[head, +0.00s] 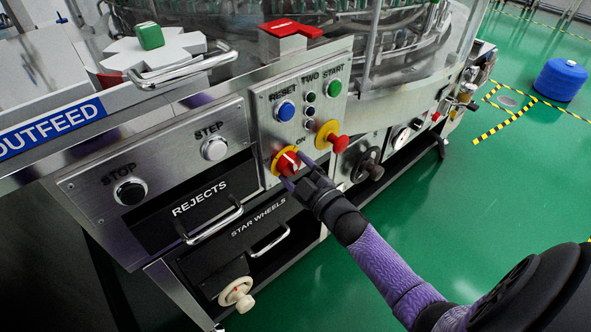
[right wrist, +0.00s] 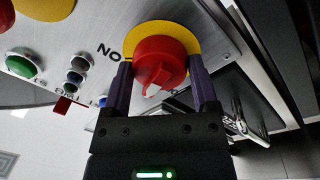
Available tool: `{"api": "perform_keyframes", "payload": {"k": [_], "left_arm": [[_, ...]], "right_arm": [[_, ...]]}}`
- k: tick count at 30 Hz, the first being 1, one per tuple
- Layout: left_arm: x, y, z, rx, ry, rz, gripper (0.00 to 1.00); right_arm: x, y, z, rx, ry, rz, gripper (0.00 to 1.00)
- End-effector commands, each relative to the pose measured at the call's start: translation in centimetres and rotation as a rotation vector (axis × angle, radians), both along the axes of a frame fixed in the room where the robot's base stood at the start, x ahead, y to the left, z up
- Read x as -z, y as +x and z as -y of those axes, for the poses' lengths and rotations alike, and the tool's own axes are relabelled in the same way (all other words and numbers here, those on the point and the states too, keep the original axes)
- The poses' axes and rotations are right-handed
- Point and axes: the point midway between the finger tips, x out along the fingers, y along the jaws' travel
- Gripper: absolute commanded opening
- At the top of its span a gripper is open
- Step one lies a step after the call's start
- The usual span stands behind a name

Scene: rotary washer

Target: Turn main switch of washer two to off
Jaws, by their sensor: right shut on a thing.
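The main switch is a red rotary knob on a yellow disc (head: 281,162), low on the steel panel marked TWO (head: 262,105). The word ON is printed beside it. In the right wrist view the red knob (right wrist: 158,62) sits between the fingers, with a pale pointer mark on its grip. My right gripper (head: 298,170) is at the knob, one finger on either side, and is shut on it. The fingers show again in the right wrist view (right wrist: 162,82). Part of the knob is hidden by the gripper in the head view. My left gripper is not in view.
A red push button on a yellow base (head: 338,142) stands out right of the switch. A blue RESET button (head: 285,110) and green START button (head: 334,88) are above. A dark handwheel (head: 368,165) is farther right. REJECTS (head: 200,200) and STAR WHEELS drawers with handles lie lower left.

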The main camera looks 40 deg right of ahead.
Motion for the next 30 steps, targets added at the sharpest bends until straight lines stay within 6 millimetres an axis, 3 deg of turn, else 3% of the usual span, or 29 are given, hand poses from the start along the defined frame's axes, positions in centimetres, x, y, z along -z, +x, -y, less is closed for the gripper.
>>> {"api": "perform_keyframes", "payload": {"k": [15, 30], "left_arm": [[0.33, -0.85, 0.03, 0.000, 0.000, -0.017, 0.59], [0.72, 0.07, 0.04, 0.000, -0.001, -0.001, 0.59]], "right_arm": [[0.15, -0.03, 0.16, -0.001, -0.408, 0.028, 0.17], [0.07, -0.04, 0.19, -0.001, -0.556, 0.040, 0.17]]}}
